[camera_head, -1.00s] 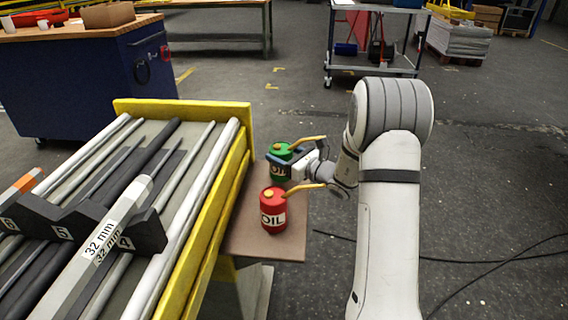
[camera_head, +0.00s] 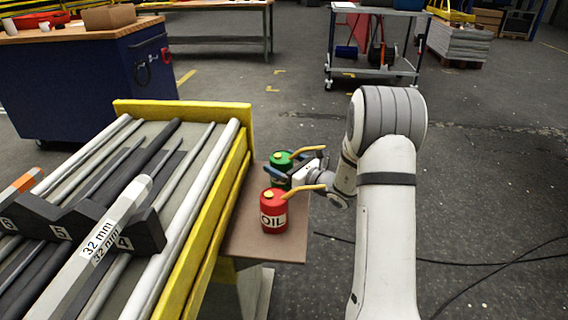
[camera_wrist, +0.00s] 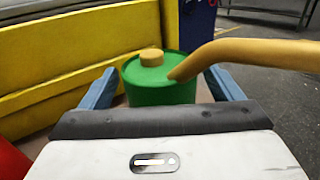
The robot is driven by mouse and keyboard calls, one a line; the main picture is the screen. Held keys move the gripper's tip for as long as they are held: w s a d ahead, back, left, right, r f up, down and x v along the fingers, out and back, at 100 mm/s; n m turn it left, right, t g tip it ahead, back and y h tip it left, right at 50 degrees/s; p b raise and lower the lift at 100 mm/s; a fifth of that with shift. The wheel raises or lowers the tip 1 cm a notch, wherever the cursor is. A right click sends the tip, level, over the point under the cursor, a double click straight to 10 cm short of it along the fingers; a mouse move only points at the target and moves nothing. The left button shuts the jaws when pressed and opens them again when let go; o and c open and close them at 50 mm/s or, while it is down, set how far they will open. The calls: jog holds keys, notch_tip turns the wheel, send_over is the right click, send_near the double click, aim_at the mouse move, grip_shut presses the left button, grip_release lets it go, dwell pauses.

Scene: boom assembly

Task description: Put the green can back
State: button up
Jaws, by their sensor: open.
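The green can (camera_head: 281,157) stands upright on the small brown shelf (camera_head: 275,246), behind the red oil can. It has a yellow cap and a long yellow spout that points right. My gripper (camera_head: 279,173) is at the can, with its blue fingers open on either side of it. In the wrist view the green can (camera_wrist: 160,80) sits between the two fingers (camera_wrist: 160,88), with gaps visible beside it. The can's lower part is hidden by my gripper.
The red oil can (camera_head: 273,211) stands on the shelf just in front of my gripper. A yellow-edged rack (camera_head: 205,225) with metal bars borders the shelf on the left. The shelf's front part is clear. A blue workbench (camera_head: 85,85) and a cart (camera_head: 372,75) stand farther back.

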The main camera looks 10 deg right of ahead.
jog(key=shift+r, duration=0.15)
jog(key=shift+s+d, duration=0.15)
jog(key=p+v, duration=0.1)
jog(key=v, duration=1)
jog(key=shift+s, duration=0.3)
jog(key=shift+d, duration=0.1)
